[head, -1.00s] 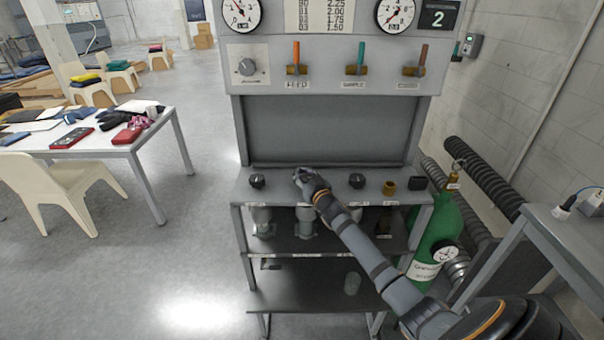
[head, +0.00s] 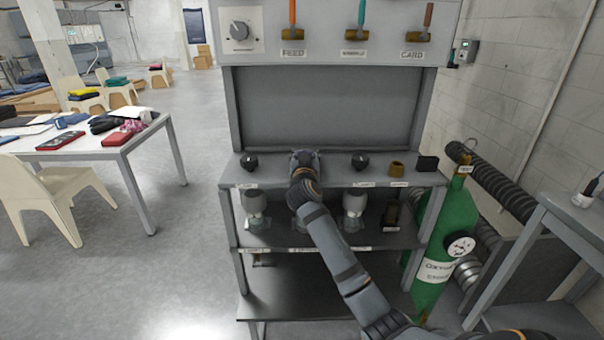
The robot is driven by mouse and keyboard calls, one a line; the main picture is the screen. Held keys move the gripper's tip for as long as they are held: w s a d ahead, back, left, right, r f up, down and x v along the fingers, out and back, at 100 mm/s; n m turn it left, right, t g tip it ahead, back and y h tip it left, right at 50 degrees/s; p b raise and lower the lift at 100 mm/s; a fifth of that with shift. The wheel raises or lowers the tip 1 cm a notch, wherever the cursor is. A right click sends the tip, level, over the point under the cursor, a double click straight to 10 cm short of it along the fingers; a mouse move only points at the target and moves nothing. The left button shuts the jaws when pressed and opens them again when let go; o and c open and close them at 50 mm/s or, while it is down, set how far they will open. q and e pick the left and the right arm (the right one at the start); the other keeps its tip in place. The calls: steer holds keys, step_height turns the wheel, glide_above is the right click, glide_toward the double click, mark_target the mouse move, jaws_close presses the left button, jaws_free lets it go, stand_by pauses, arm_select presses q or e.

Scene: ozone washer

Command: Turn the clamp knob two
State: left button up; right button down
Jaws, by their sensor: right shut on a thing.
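Black clamp knobs stand in a row on the grey shelf (head: 275,173) of the washer. The left knob (head: 249,162) and the right knob (head: 360,160) show clearly. My right gripper (head: 304,160) is over the middle place between them, shut on the middle knob, clamp knob two, which the gripper hides. The arm comes in from the lower right and covers part of the shelf front and its label. My left gripper is not in view.
Clear jars hang or stand below the shelf, one at the left (head: 255,205) and one at the right (head: 354,207). A brass cup (head: 397,169) and a black block (head: 428,163) sit right of the knobs. A green oxygen cylinder (head: 447,240) stands at the right.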

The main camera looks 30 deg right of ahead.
steer(key=m+g+h+b, duration=0.1)
steer(key=b, duration=0.1)
steer(key=m+g+h+b, duration=0.1)
steer(key=b, duration=0.1)
steer(key=f+m+g+h+b, duration=0.1)
steer(key=g+h+b, duration=0.1)
steer(key=shift+s+d+m, duration=0.35)
steer(key=shift+s+m, duration=0.05)
steer(key=shift+s+d+m+g+h+b, duration=0.1)
steer(key=shift+s+m+g+h+b, duration=0.05)
steer(key=shift+m+g+h+b, duration=0.45)
steer(key=shift+r+g, duration=0.1)
steer(key=shift+g, duration=0.3)
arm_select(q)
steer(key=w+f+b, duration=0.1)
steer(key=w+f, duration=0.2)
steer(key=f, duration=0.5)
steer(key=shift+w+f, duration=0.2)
arm_select(e)
steer(key=shift+s+d+r+m+g+h, duration=0.1)
steer(key=shift+s+r+m+g+h, duration=0.05)
steer(key=shift+m+g+h, duration=0.25)
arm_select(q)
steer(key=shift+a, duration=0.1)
arm_select(e)
steer(key=c, duration=0.9)
jaws_free()
steer(key=shift+r, duration=0.2)
steer(key=shift+c, duration=0.2)
steer(key=v, duration=1.2)
